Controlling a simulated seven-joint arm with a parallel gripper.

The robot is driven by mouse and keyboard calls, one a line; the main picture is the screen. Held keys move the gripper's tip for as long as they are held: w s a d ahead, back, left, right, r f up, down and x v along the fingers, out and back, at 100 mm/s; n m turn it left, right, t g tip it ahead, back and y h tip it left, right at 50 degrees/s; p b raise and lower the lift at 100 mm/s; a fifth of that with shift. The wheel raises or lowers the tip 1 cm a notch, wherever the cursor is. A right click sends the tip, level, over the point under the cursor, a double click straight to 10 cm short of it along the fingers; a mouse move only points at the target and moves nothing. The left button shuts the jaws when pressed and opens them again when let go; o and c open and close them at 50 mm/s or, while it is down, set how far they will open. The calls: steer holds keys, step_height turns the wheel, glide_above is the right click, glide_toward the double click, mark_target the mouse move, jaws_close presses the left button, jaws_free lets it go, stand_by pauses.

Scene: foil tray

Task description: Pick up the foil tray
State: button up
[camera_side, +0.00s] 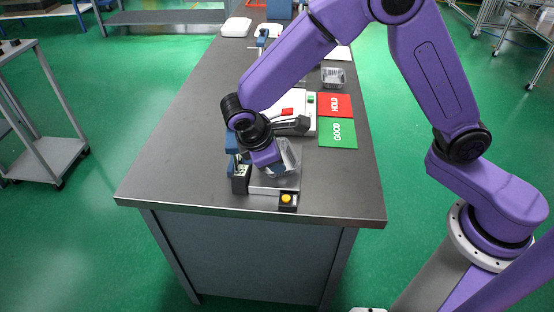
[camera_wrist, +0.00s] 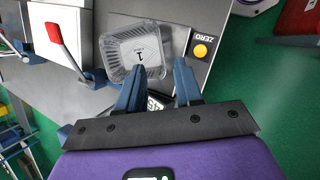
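A clear, shiny tray (camera_wrist: 116,45) marked "1" sits on the grey scale platform (camera_wrist: 176,32) in the wrist view. In the side view the tray (camera_side: 291,158) shows at the near end of the bench, partly hidden by my wrist. My gripper (camera_wrist: 159,66) has its two blue fingers apart. The left finger overlaps the tray's lower side in the picture; the right finger is just outside its right edge. The tray's lower right corner shows between them. I cannot tell whether either finger touches it.
A box with a yellow ZERO button (camera_wrist: 200,50) is beside the platform. A white machine with a red lever (camera_side: 287,112) stands behind. Red HOLD (camera_side: 330,105) and green GOOD (camera_side: 325,135) mats lie to the right, with another tray (camera_side: 333,78) beyond.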

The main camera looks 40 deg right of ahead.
mark_target(291, 162)
steer(key=shift+x, duration=3.8)
jaws_close()
